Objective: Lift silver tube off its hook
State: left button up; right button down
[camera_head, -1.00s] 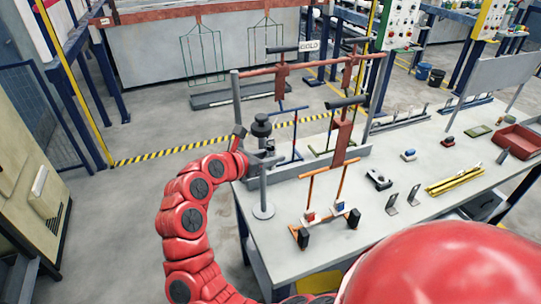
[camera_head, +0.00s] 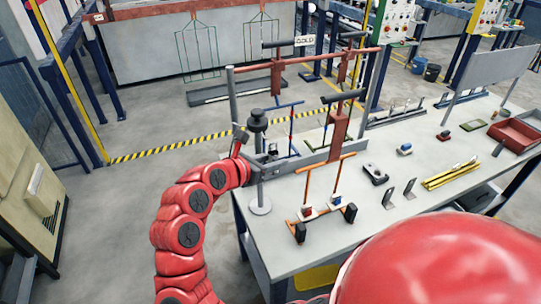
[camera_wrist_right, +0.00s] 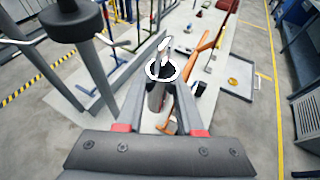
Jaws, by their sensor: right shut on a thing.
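My right gripper (camera_head: 268,162) reaches in at the left end of the rack, beside the upright post. In the right wrist view its two fingers (camera_wrist_right: 170,112) are shut on the silver tube (camera_wrist_right: 155,98). The tube has a dark upper end, with a white ring around it just beyond the fingertips. In the head view I cannot make out the tube clearly against the gripper. I cannot tell whether the tube touches a hook. My left gripper is not in view.
A dark cylinder on a post (camera_head: 257,121) stands close beside the gripper, at the left in the wrist view (camera_wrist_right: 70,20). The rack's orange crossbar (camera_head: 310,60) and hanging orange frame (camera_head: 330,165) are to the right. The grey table (camera_head: 290,255) has small parts and a red tray (camera_head: 513,133).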

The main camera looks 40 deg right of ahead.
jog(key=s, duration=0.3)
jog(key=s+a, duration=0.1)
jog(key=shift+s+r, duration=0.2)
jog(key=shift+r, duration=0.1)
